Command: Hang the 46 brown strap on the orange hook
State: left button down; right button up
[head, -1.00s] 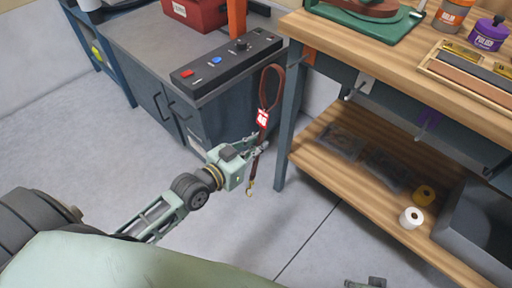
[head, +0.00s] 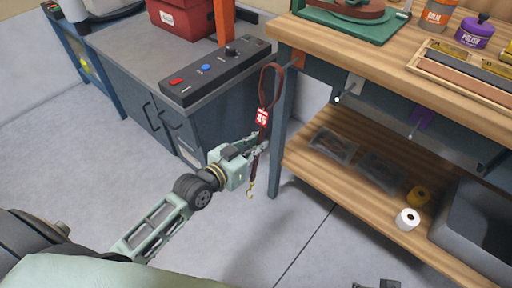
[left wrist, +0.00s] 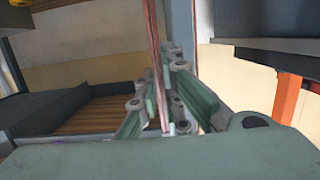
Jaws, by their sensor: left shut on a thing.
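The brown strap (head: 278,82) hangs upright in the head view, with a loop at its top, a red tag (head: 262,118) reading 46 and a brass clasp (head: 250,190) at its lower end. My left gripper (head: 257,146) is shut on the strap below the tag. In the left wrist view the strap (left wrist: 153,50) runs between the fingers (left wrist: 167,100). The orange hook's plate (head: 298,59) is on the bench's left end, to the right of and slightly above the loop, apart from it; its prong is not clear. A piece of my right gripper (head: 376,284) shows at the bottom edge.
The wooden bench (head: 310,40) has a lower shelf (head: 310,165) and a dark front leg (head: 279,150) close right of the strap. A control box (head: 215,72) tops the dark cabinet at left.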

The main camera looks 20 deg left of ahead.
pick_arm(q)
jog(key=shift+w+d, duration=0.1)
jog(key=shift+w, duration=0.2)
jog(key=b+x, duration=0.1)
jog(key=x, duration=0.1)
jog(key=f+b+x, duration=0.1)
jog(key=x, duration=0.1)
jog(key=shift+w, duration=0.15)
pick_arm(e)
jog(key=shift+v, duration=0.95)
jog(key=shift+s, duration=0.15)
pick_arm(q)
jog(key=c, duration=1.8)
grip_release()
jog(key=shift+c, duration=0.2)
jog(key=shift+f, duration=0.1)
